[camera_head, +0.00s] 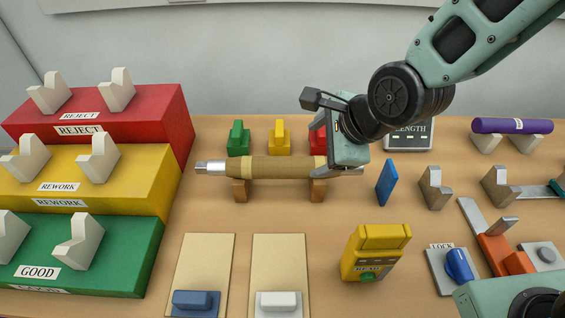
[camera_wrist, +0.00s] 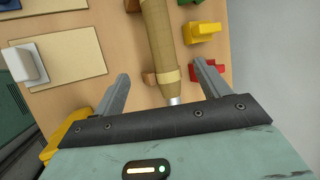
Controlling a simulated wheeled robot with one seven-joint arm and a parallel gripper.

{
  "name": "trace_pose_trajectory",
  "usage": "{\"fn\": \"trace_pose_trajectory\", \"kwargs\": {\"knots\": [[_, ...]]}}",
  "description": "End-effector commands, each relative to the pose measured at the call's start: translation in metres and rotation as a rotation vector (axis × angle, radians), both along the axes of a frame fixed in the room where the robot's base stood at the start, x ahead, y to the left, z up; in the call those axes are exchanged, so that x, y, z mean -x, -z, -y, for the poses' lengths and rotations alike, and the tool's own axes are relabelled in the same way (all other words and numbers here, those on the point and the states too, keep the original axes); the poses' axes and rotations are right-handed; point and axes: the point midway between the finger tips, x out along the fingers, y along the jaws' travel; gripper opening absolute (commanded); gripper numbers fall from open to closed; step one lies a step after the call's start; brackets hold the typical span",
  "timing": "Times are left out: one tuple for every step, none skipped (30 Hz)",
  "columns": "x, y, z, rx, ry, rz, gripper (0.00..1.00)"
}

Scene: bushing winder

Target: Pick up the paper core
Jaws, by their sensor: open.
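The paper core (camera_head: 265,168) is a tan-brown roll with metal ends, lying level across two small wooden supports in the head view. In the wrist view the paper core (camera_wrist: 165,45) runs down between my fingers, its metal end near the gripper body. My gripper (camera_head: 345,165) is over the right end of the core in the head view and hides part of it. In the wrist view my gripper (camera_wrist: 160,88) is open, with one finger on each side of the core and gaps between. The wooden supports (camera_head: 241,190) are partly hidden by the core.
Red, yellow and green steps (camera_head: 90,240) with white cradles stand at the left. Coloured blocks (camera_head: 279,138) stand behind the core. A blue plate (camera_head: 387,183), grey cradles (camera_head: 435,188) and a yellow tester (camera_head: 373,252) stand to the right. Two tan boards (camera_head: 205,262) lie in front.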

Motion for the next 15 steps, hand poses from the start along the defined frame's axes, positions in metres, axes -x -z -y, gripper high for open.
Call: {"fn": "trace_pose_trajectory", "kwargs": {"knots": [[-0.002,0.009,-0.004,0.002,-0.003,-0.004,0.75],[-0.004,0.012,-0.006,0.001,-0.003,-0.006,0.75],[-0.007,0.018,-0.008,0.001,-0.003,-0.005,0.75],[-0.01,0.021,-0.01,0.003,-0.003,-0.005,0.75],[-0.011,0.026,-0.012,0.004,-0.004,-0.005,0.75],[-0.014,0.03,-0.014,0.002,-0.003,-0.004,0.75],[-0.016,0.034,-0.016,0.002,-0.002,-0.005,0.75],[-0.019,0.038,-0.017,0.002,-0.002,-0.004,0.75],[-0.021,0.043,-0.019,0.003,-0.002,-0.004,0.75],[-0.023,0.047,-0.021,0.003,-0.003,-0.005,0.75],[-0.025,0.05,-0.023,0.003,-0.002,-0.004,0.75],[-0.028,0.055,-0.025,0.003,-0.001,-0.003,0.75],[-0.03,0.059,-0.027,0.003,-0.002,-0.004,0.75],[-0.032,0.063,-0.028,0.004,-0.003,-0.003,0.75],[-0.034,0.067,-0.03,0.004,-0.003,-0.003,0.75]]}}
